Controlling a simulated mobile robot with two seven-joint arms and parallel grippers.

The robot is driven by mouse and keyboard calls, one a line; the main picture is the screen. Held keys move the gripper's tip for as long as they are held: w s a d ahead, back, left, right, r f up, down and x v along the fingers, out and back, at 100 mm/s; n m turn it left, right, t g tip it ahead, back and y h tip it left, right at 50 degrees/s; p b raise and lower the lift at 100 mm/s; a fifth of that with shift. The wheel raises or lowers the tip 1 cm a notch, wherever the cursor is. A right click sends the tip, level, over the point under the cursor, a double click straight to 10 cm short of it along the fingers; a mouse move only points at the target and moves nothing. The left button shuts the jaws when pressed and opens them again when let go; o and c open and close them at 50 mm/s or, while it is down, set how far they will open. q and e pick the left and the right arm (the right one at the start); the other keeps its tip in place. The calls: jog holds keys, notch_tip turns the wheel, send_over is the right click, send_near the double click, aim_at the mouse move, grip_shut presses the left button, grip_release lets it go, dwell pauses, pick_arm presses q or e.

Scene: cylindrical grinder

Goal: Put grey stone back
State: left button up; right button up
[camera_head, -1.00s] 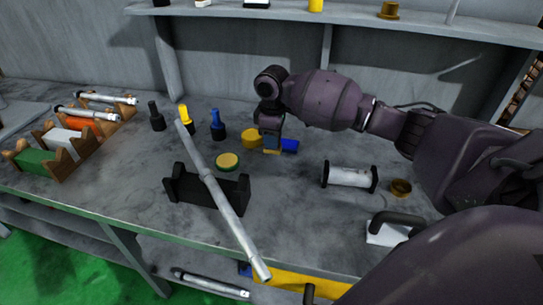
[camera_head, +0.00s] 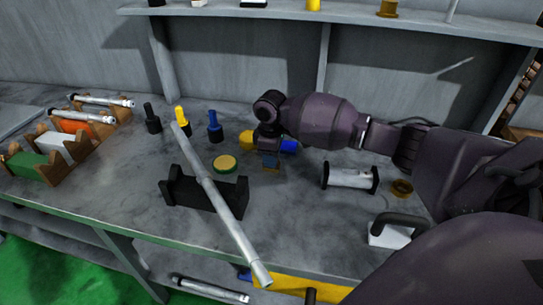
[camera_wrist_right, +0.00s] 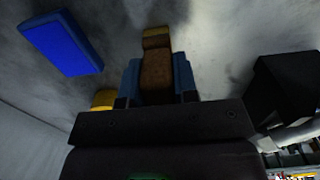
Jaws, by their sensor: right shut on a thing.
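My right gripper (camera_head: 270,163) points down over the middle of the bench and is shut on a small block (camera_wrist_right: 156,72). In the right wrist view this block looks brown with a yellowish end, between two blue fingers. In the head view it is mostly hidden by the fingers, and I cannot tell whether it is the grey stone. A blue block (camera_head: 289,146) lies just behind and right of the gripper, and also shows in the right wrist view (camera_wrist_right: 60,43). My left gripper is not in view.
A yellow round piece (camera_head: 246,140) and a green-yellow disc (camera_head: 224,163) lie left of the gripper. A black cradle (camera_head: 190,193) carries a long metal bar (camera_head: 226,208). A white roller (camera_head: 350,178) stands right. Wooden holders with colored blocks (camera_head: 70,147) stand far left.

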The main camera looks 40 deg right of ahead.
jog(key=o, duration=1)
jog(key=shift+c, duration=0.2)
notch_tip(320, 180, up, 12)
jog(key=shift+f+p, duration=0.2)
jog(key=shift+p, duration=1.05)
jog(key=shift+a+r, duration=0.1)
jog(key=shift+r, duration=0.2)
